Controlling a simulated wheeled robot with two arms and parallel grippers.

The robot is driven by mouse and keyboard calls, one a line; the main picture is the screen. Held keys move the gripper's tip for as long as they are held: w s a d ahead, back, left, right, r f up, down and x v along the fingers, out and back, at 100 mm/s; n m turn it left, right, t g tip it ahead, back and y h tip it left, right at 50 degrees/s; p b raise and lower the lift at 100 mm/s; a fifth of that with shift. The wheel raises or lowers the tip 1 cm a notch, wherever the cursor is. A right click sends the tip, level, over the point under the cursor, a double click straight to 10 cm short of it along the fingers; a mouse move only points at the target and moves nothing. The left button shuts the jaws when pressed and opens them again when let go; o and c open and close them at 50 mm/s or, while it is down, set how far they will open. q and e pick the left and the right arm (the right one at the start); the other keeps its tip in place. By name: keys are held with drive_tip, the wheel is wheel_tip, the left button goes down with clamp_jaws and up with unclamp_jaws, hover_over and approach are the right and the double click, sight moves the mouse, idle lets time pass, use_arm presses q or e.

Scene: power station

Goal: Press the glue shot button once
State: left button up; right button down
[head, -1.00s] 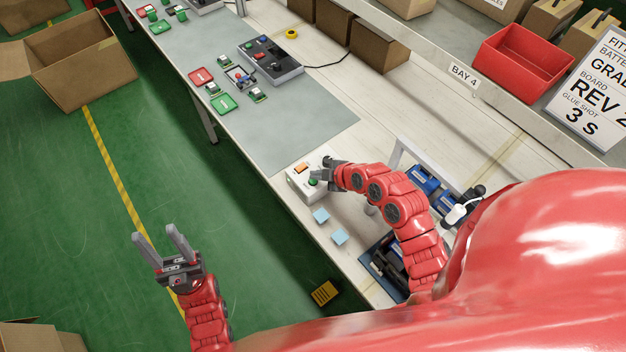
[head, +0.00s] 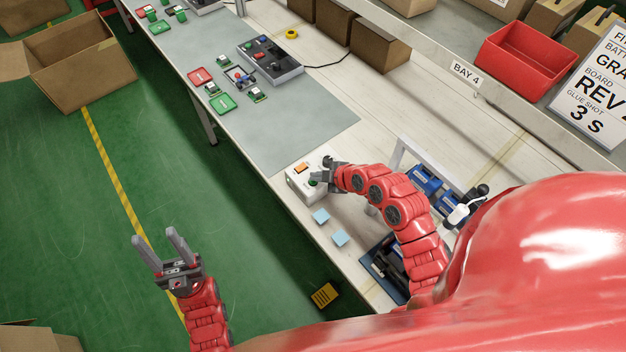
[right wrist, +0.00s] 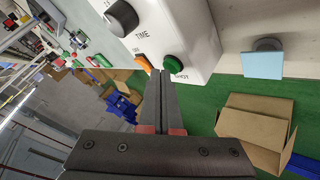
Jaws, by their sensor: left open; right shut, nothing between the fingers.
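The glue control box (head: 294,180) is a white box on the bench with an orange switch (head: 301,169) and a green shot button (head: 312,183). In the right wrist view the green button (right wrist: 174,63) is labelled SHOT, beside the orange switch (right wrist: 143,63) and a black TIME knob (right wrist: 122,16). My right gripper (head: 317,180) is shut and empty, its fingertips (right wrist: 159,73) right by the green button. I cannot tell whether they touch it. My left gripper (head: 156,238) is open and empty above the green floor, away from the bench.
A grey mat (head: 310,130) with boards and red and green cards lies further along the bench. A white frame with blue items stands right of my right arm. A red bin (head: 520,62) sits on the shelf.

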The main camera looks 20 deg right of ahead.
drive_tip(key=shift+f+b, duration=0.25)
drive_tip(key=shift+b, duration=0.15)
drive_tip(key=shift+r, duration=0.1)
idle(0.5)
drive_tip(key=shift+r, duration=0.75)
drive_tip(key=shift+r+p, duration=1.2)
drive_tip(key=shift+r, duration=1.3)
